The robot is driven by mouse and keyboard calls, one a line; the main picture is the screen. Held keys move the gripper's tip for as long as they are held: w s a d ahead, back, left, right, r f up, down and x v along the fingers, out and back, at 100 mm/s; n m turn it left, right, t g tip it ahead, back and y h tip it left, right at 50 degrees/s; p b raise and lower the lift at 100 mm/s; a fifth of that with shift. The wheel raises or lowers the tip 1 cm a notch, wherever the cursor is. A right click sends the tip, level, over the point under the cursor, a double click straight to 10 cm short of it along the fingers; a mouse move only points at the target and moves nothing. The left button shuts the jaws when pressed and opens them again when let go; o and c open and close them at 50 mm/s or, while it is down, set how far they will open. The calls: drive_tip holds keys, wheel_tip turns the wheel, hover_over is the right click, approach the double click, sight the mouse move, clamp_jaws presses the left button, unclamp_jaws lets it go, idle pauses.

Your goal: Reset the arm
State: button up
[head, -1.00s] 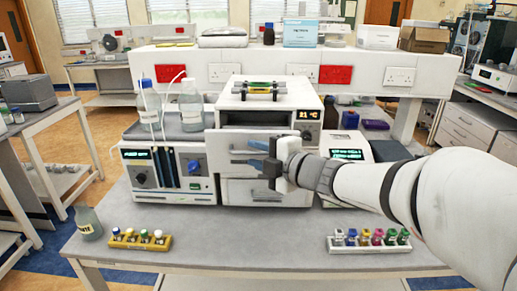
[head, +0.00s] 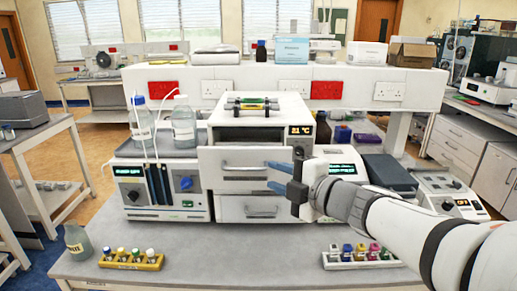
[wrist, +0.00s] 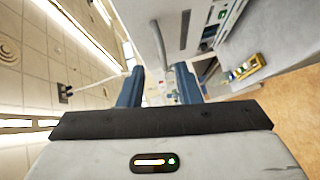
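My gripper (head: 274,174) is open, its two blue fingers spread one above the other in the head view. It is in front of the right part of the white instrument's upper drawer (head: 218,181), pointing left. That drawer stands out past the lower drawer (head: 232,212), and its grey handle (head: 238,166) is left of the fingertips. In the wrist view my gripper (wrist: 160,72) shows nothing clasped. A curved grey bar, seemingly a handle, appears beyond the gap; I see no contact.
An amber rack (head: 130,262) of vials and a bottle (head: 78,243) stand at front left. A white rack (head: 360,260) of coloured-cap vials is at front right. Two tubed bottles (head: 184,125) stand left of the instrument. The front middle of the bench is clear.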

drive_tip(key=w+d+f+m+t+h, duration=0.1)
drive_tip(key=w+d+m+t+h, duration=0.1)
drive_tip(key=d+m+h, duration=0.6)
drive_tip(key=s+d+f+m+g+h, duration=0.35)
drive_tip(key=d+f+m, duration=0.3)
drive_tip(key=m, duration=0.25)
drive_tip(key=s+a+f+m+g, duration=0.2)
drive_tip(key=s+f+m+g, duration=0.1)
drive_tip(key=s, duration=0.4)
drive_tip(key=s+a+f+m+g, duration=0.2)
drive_tip(key=s+f+m+g, duration=0.2)
drive_tip(key=s, duration=0.3)
drive_tip(key=shift+s+a+f+g+y, duration=0.35)
drive_tip(key=shift+a+f+g+y, duration=0.15)
drive_tip(key=shift+f, duration=0.3)
drive_tip(key=shift+d, duration=0.2)
